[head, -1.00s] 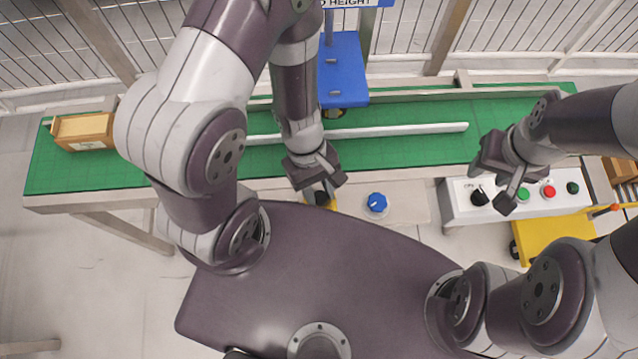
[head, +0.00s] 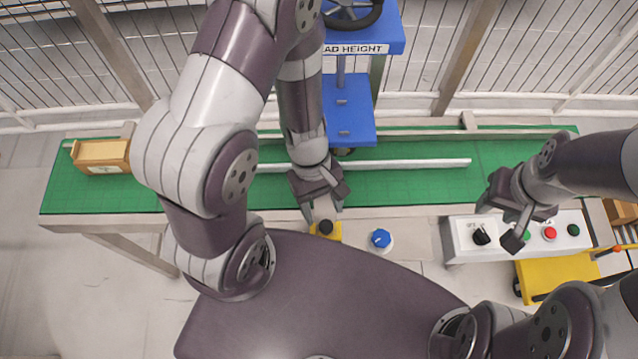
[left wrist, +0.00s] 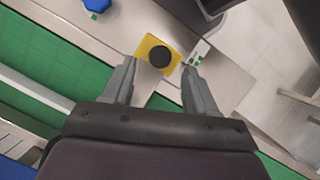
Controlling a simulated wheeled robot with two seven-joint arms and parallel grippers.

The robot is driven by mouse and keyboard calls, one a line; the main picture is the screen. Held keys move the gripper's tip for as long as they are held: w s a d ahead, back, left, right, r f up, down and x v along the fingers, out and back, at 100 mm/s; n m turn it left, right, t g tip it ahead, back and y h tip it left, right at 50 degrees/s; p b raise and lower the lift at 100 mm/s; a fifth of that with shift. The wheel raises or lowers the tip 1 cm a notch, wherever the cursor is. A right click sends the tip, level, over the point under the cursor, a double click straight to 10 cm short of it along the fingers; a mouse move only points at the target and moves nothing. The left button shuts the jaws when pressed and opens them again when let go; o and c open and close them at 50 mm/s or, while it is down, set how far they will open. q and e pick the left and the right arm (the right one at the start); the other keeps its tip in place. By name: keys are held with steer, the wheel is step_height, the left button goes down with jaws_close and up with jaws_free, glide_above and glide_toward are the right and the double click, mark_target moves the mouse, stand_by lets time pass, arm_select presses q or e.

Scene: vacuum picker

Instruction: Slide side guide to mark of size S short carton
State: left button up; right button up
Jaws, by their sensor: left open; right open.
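The side guide is a long white rail (head: 400,164) lying along the green conveyor belt. A yellow block with a black round knob (head: 326,228) sits at the conveyor's front edge. My left gripper (head: 322,211) is open and empty, just above the knob in the head view. In the left wrist view the yellow block (left wrist: 145,47) and black knob (left wrist: 160,56) appear beyond and between the open fingers, apart from both. Small green marks (left wrist: 198,58) lie beside the block; their lettering is unreadable. My right gripper (head: 507,226) is open over the control box.
A blue knob (head: 381,239) is right of the yellow block. A control box (head: 460,238) with several buttons stands at the right, beside a yellow cart (head: 560,268). A carton (head: 101,157) lies at the belt's left end. A blue head unit (head: 348,118) stands over the belt.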

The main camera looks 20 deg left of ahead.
arm_select(q)
steer(key=p+v, duration=0.2)
steer(key=v, duration=0.6)
steer(key=shift+r, duration=0.2)
arm_select(e)
step_height(320, 180, up, 4)
steer(key=shift+f, duration=0.15)
arm_select(q)
steer(key=shift+w, duration=0.1)
steer(key=w+a+r+m+t+y+p, duration=0.1)
steer(key=w+a+r+m+t, duration=0.1)
steer(key=r+m, duration=0.2)
steer(key=w+a+r+m+t+y+p, duration=0.1)
steer(key=w+a+r+m+t+y, duration=0.1)
steer(key=r+m, duration=0.3)
steer(key=shift+a+r, duration=0.5)
steer(key=shift+r, duration=0.2)
arm_select(e)
steer(key=shift+r, duration=0.95)
arm_select(q)
steer(key=shift+s, duration=0.15)
arm_select(e)
steer(key=shift+s, duration=0.1)
